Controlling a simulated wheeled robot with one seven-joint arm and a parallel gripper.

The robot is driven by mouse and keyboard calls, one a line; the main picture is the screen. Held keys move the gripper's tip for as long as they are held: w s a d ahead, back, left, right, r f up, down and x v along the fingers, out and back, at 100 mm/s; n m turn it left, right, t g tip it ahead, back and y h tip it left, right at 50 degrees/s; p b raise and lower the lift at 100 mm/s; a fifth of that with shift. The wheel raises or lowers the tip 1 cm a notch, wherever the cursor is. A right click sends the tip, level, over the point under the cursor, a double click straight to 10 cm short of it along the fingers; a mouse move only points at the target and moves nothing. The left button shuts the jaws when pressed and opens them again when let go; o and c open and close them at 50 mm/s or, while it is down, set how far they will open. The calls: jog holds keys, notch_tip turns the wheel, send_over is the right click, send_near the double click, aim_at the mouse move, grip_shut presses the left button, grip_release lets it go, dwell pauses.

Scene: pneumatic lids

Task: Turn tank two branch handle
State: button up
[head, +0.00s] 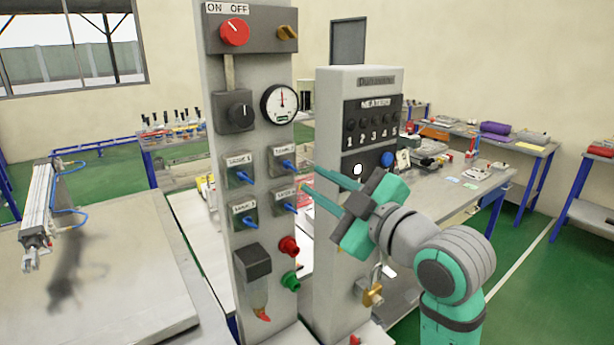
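A grey pneumatic column (260,110) carries four small square valve plates with blue handles. The upper right plate has a blue handle (288,164), and the lower right plate has another (289,207). The left side has an upper blue handle (243,176) and a lower one (249,219). The plate labels are too small to read surely, so I cannot tell which one is tank two. My gripper (304,175) reaches in from the right with its two teal fingers apart and nothing between them. Its tips appear just right of the upper right handle; contact cannot be told.
Red (289,246) and green (291,281) buttons sit below. A grey heaters box (345,85) stands close behind my gripper. A padlock (372,293) hangs on it.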

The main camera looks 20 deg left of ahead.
jog(key=shift+v, duration=1.4)
jog(key=w+d+f+m+t+h, duration=0.1)
jog(key=d+f+m+t+h, duration=0.25)
jog(key=f+m, duration=0.8)
jog(key=d+f+m+t+h, duration=0.2)
jog(key=f+m+t+h, duration=0.2)
jog(key=f, duration=1.4)
jog(key=s+d+f+m+g+h, duration=0.1)
jog(key=s+f+m+h, duration=0.1)
jog(key=s+f, duration=0.4)
jog(key=s+d+f+m+h, duration=0.25)
jog(key=s+f, duration=0.25)
jog(key=f, duration=0.3)
jog(key=s+d+f+g+h, duration=0.1)
jog(key=s+f, duration=0.2)
jog(key=s, duration=1.1)
jog(key=s+d+f+g+h, duration=0.1)
jog(key=s+f, duration=0.2)
jog(key=s, duration=1.1)
jog(key=shift+f, duration=0.15)
